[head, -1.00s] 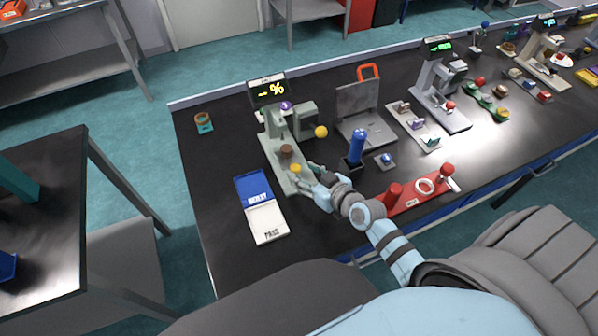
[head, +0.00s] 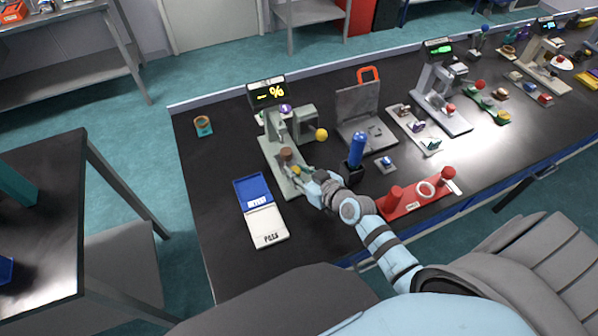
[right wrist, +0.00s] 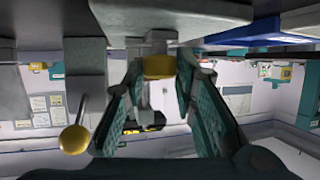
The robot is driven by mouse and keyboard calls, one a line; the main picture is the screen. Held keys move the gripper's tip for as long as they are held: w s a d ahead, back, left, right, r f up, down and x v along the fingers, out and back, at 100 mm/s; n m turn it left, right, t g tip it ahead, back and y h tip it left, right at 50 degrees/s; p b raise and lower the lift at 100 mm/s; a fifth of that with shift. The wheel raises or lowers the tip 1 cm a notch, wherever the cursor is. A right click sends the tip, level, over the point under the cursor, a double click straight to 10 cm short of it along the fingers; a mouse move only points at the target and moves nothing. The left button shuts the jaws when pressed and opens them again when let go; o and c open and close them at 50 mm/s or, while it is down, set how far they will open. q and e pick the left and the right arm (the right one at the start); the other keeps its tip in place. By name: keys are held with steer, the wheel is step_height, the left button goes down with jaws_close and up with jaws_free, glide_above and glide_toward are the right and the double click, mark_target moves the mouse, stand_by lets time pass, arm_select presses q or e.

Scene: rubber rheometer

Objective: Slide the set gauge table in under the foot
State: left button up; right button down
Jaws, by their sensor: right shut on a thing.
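The grey-green gauge (head: 274,160) stands near the left end of the black bench. A brown round piece (head: 285,154) sits low at the front of its column, on what looks like the small gauge table; the foot above cannot be made out. The yellow knob (head: 296,169) is just in front of the brown piece. My right gripper (head: 305,175) is at this knob, coming in from the front right. In the right wrist view the knob (right wrist: 158,66) sits between the two fingers, and the gripper is shut on it. My left gripper is not in view.
A lever with a yellow ball (head: 321,134) sticks out right of the gauge. A blue-and-white tray (head: 267,224) lies front left of it. A blue-handled tool (head: 357,146) and a red rack (head: 410,200) stand to the right. The bench's left end is mostly clear.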

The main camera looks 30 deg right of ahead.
mark_target(288, 160)
steer(key=w+b, duration=0.1)
steer(key=w, duration=0.2)
steer(key=shift+w+d+f+b, duration=0.1)
steer(key=shift+w+f+b, duration=0.1)
steer(key=shift+b, duration=0.15)
steer(key=shift+w+r, duration=0.15)
steer(key=shift+r, duration=0.15)
steer(key=c, duration=1.4)
jaws_free()
steer(key=shift+o, duration=0.5)
steer(key=shift+w, duration=0.1)
steer(key=v, duration=1.2)
